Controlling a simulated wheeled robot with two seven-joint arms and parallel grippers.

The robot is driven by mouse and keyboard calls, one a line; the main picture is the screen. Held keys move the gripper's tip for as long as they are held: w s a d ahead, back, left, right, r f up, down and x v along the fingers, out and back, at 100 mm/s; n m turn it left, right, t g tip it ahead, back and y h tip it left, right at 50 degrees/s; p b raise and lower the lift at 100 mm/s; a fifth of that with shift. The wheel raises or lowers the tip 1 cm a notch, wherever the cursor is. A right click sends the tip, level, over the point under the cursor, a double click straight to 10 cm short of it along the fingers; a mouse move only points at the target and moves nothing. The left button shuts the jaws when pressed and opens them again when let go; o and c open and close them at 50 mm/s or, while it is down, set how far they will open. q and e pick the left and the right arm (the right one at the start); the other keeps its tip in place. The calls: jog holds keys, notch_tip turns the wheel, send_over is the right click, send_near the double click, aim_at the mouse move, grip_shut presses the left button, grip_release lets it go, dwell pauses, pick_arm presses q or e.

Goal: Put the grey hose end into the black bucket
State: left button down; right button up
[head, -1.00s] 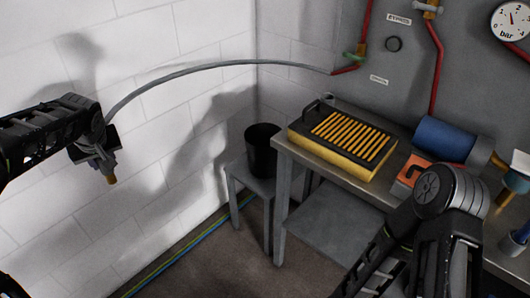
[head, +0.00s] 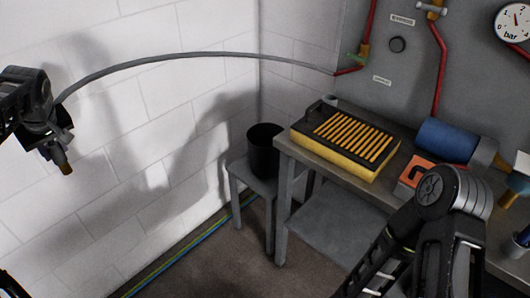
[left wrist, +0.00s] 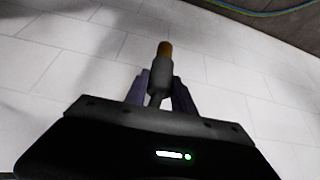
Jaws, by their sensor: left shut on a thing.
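The grey hose (head: 190,55) runs in an arc from a green-handled valve on the wall to my left gripper (head: 56,150). My left gripper is shut on the hose end and holds it in the air at the far left, well away from the bucket. The hose end (left wrist: 162,68), with its brass tip, shows between the fingers in the left wrist view and points down in the head view. The black bucket (head: 263,150) stands upright on a small grey stool. My right arm shows at the lower right; its fingertips are out of view.
The grey stool (head: 250,178) stands beside a metal workbench (head: 285,146). On the bench are a yellow and black case (head: 345,140), a blue cylinder (head: 447,139) and an orange block (head: 415,171). The space between my left gripper and the bucket looks clear.

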pick_arm(q)
jog(key=shift+d, duration=0.1)
dwell(0.4)
jog(key=d+f+m+h, duration=0.1)
jog(key=d+f+m, duration=0.2)
jog(key=d, duration=0.7)
jog(key=s+d+f+m+t+h, duration=0.1)
jog(key=d+f+m+h, duration=0.1)
jog(key=d+f, duration=0.5)
jog(key=d+f+m+t+h, duration=0.1)
jog(key=d+f+m, duration=0.4)
jog(key=d, duration=1)
jog(key=shift+s+f+h, duration=0.25)
jog(key=shift+f+h, duration=0.05)
jog(key=shift+f, duration=0.25)
jog(key=shift+a, duration=0.15)
